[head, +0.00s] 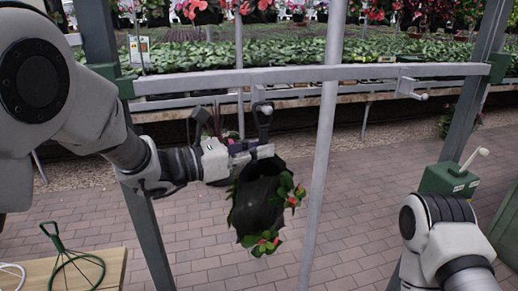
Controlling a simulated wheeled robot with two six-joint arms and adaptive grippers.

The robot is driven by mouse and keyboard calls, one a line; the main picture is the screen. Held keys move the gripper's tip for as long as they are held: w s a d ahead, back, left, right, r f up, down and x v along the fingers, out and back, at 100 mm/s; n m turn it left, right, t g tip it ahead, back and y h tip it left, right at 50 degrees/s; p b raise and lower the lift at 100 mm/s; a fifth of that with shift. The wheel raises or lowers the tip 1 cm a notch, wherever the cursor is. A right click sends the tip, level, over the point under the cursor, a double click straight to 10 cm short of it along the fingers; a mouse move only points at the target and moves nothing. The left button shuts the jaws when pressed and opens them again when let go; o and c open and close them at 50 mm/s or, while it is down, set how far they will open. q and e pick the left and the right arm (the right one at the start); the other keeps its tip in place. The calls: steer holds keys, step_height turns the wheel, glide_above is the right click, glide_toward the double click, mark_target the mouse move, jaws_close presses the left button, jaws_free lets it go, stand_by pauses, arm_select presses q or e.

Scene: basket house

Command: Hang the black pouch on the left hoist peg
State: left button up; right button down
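The black pouch (258,203), with red-flowered green plants poking out of it, hangs tilted below the front rail, left of the grey pole. My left gripper (252,152) is at the pouch's upper edge and appears shut on it; the fingertips are partly hidden. A dark strap (264,128) rises above the gripper to the left hoist peg (262,106). I cannot tell whether its loop is around the peg or only in front of it. The right hoist peg (420,97) is bare. My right arm shows at lower right, but its gripper is out of view.
The grey rail (330,74) spans two green posts. A thin grey pole (320,160) stands just right of the pouch. A green box (448,180) with a white lever is at right. A wooden table (105,270) with a green wire stand (70,258) is at lower left.

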arm_select(q)
steer(key=o, duration=0.4)
steer(key=shift+r, duration=0.1)
steer(key=shift+s, duration=0.1)
steer(key=v, duration=1.2)
steer(key=s+d+f+g+y, duration=0.1)
steer(key=s+f+g, duration=0.25)
steer(key=f, duration=0.65)
steer(key=s+d+f+g+y, duration=0.15)
steer(key=s+f, duration=0.25)
steer(key=f, duration=0.5)
steer(key=s+f+g+y, duration=0.1)
steer(key=s+f+g, duration=0.25)
steer(key=f, duration=0.65)
steer(key=s+a+f+m+g+y, duration=0.4)
steer(key=s+a+f+m+y, duration=0.4)
steer(key=s, duration=0.6)
steer(key=s+a+f+m+g+y, duration=0.3)
steer(key=s+a+f+m+g, duration=0.15)
steer(key=s+f, duration=0.75)
steer(key=w+m+t, duration=0.3)
steer(key=w+a+f+m+t+y, duration=0.1)
steer(key=w+m+t, duration=0.1)
steer(key=w+m, duration=0.1)
steer(key=w+a+f+m+t, duration=0.1)
steer(key=w+m+t, duration=0.2)
steer(key=m, duration=0.1)
steer(key=shift+a+m+t, duration=0.1)
steer(key=shift+m+t, duration=0.2)
steer(key=shift+m, duration=0.05)
